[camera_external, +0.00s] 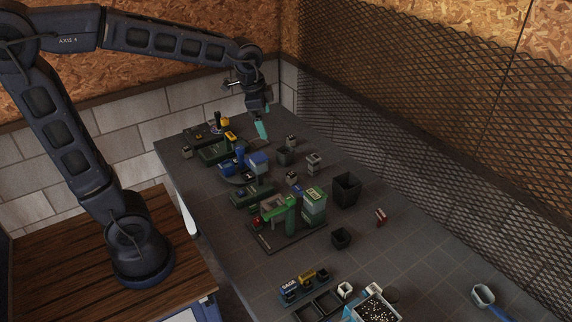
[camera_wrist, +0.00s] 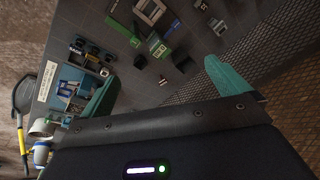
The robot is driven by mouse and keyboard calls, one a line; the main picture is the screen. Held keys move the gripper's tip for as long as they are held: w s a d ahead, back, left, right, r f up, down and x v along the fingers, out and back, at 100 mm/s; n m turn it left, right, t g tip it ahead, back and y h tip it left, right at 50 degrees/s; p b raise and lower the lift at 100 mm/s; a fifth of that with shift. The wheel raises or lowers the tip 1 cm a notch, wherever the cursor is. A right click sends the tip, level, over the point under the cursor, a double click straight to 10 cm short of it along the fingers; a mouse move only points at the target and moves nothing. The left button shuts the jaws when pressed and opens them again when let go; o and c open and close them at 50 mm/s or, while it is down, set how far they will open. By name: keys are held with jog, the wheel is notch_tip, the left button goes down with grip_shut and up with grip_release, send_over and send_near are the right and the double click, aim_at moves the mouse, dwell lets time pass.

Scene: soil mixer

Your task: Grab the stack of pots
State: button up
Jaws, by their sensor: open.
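No stack of pots can be told for certain. A tall black square pot (camera_external: 346,188) stands upright on the table right of the green machine, and it may be more than one pot nested. A smaller black pot (camera_external: 341,237) stands nearer the camera. Another dark pot (camera_external: 284,155) is farther back. My gripper (camera_external: 261,130) hangs above the far part of the table, apart from these pots. Its teal fingers are spread and empty in the wrist view (camera_wrist: 160,88). Dark pots in the wrist view are too small to identify surely.
A green machine (camera_external: 290,214) stands mid-table, with a blue one (camera_external: 240,165) behind it. A tray of soil (camera_external: 376,307) and small containers (camera_external: 305,282) are at the front. A red item (camera_external: 381,216) lies right. Mesh wall (camera_external: 430,150) borders the right side.

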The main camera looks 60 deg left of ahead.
jog(key=w+d+f+m, duration=0.2)
jog(key=w+f+m, duration=0.25)
jog(key=w, duration=0.75)
jog(key=m+g, duration=0.3)
jog(key=m, duration=0.4)
send_over(350, 182)
notch_tip(350, 182, down, 24)
jog(key=shift+s+f, duration=0.15)
jog(key=shift+f, duration=0.5)
notch_tip(350, 182, down, 5)
jog(key=shift+r, duration=0.1)
jog(key=shift+w+a+f, duration=0.1)
jog(key=shift+w+f, duration=0.1)
jog(key=shift+f, duration=1.2)
jog(key=shift+w+f, duration=0.15)
jog(key=shift+f, duration=1.2)
jog(key=shift+f, duration=0.2)
